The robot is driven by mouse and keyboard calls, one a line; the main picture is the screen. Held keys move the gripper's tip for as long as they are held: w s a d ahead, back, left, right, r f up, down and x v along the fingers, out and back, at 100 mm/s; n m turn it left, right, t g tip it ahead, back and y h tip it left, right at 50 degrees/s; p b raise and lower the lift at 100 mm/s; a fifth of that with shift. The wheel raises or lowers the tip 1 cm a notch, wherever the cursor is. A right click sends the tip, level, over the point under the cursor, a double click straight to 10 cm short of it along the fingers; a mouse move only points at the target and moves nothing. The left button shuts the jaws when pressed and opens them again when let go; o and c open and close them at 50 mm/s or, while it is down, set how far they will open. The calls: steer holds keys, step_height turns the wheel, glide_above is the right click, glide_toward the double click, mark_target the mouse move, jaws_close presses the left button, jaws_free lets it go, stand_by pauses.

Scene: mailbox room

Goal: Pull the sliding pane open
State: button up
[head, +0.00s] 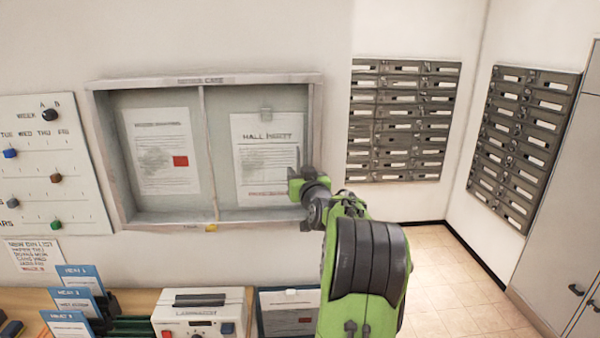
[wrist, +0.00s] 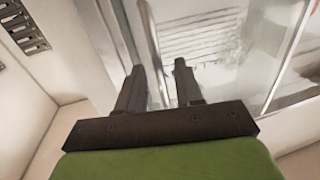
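The notice case (head: 205,80) is a shallow grey wall frame with two glazed halves and a vertical divider (head: 203,130) between them. The right pane (head: 222,120) covers a "Hall Party" sheet (head: 267,135). My gripper (head: 294,186) is at the lower right part of the case, in front of the right pane's edge. In the wrist view its two dark fingers (wrist: 158,74) are apart. A slim upright metal bar, seemingly the pane's handle (wrist: 152,42), shows just beyond and between the fingertips. I cannot tell whether they touch it.
A counter below holds a laminator (head: 202,312), blue-tabbed files (head: 80,300) and a tray (head: 290,310). A week-planner board (head: 45,160) hangs at left. Mailboxes (head: 403,120) hang to the right, above open tiled floor (head: 450,290).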

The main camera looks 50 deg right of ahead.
jaws_close()
stand_by(1.3)
